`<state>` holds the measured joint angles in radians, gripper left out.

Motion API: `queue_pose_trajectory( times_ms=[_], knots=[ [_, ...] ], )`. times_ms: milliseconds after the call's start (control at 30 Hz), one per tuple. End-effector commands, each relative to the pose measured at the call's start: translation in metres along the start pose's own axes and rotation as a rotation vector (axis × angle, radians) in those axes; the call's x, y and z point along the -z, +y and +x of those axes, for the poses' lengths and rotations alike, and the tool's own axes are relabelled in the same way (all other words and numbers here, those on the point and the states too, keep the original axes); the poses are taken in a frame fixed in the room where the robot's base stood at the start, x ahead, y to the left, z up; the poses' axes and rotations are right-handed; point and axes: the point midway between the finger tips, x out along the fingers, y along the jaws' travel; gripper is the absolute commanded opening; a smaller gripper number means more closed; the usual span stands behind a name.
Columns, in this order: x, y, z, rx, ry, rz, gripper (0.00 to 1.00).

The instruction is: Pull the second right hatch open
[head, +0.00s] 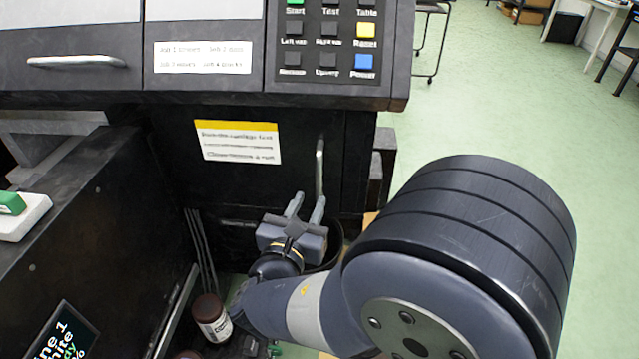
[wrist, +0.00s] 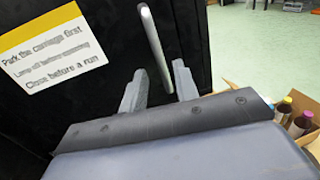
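A black hatch (head: 235,180) with a yellow-and-white label sits below the control console and looks closed in the head view. The hatch also fills the left of the wrist view (wrist: 95,95). Its upright silver bar handle (head: 320,165) is near the right edge. My gripper (head: 306,205) is at the handle's lower end, with its fingers apart. In the wrist view the handle (wrist: 153,45) runs down into the gap between my fingertips (wrist: 158,80), nearer the right finger. I cannot tell whether either finger touches it.
The console (head: 325,45) with coloured buttons overhangs the hatch. A black side wall (head: 90,220) stands at left, with a brown bottle (head: 211,318) below. A cardboard box (wrist: 288,112) with bottles is at right in the wrist view. Green floor (head: 500,110) is open at right.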

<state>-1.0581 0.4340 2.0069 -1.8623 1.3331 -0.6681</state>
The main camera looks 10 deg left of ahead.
Motion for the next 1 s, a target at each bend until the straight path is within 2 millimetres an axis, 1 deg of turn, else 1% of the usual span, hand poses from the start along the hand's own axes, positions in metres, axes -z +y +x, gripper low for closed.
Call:
queue_pose_trajectory(
  times_ms=[33,200,400,500,600,833,1000],
  knots=[
    [0.002,-0.001,0.010,0.006,0.000,0.001,0.29],
    [0.002,-0.001,0.040,0.005,0.000,0.002,0.29],
    [0.001,-0.001,0.066,0.003,-0.001,0.001,0.29],
    [0.001,-0.001,0.073,0.002,0.000,0.000,0.29],
    [0.000,0.000,0.076,0.001,-0.001,0.000,0.29],
    [0.000,0.000,0.076,0.000,-0.001,0.000,0.29],
    [0.000,0.000,0.076,0.000,-0.001,0.000,0.16]
  ],
)
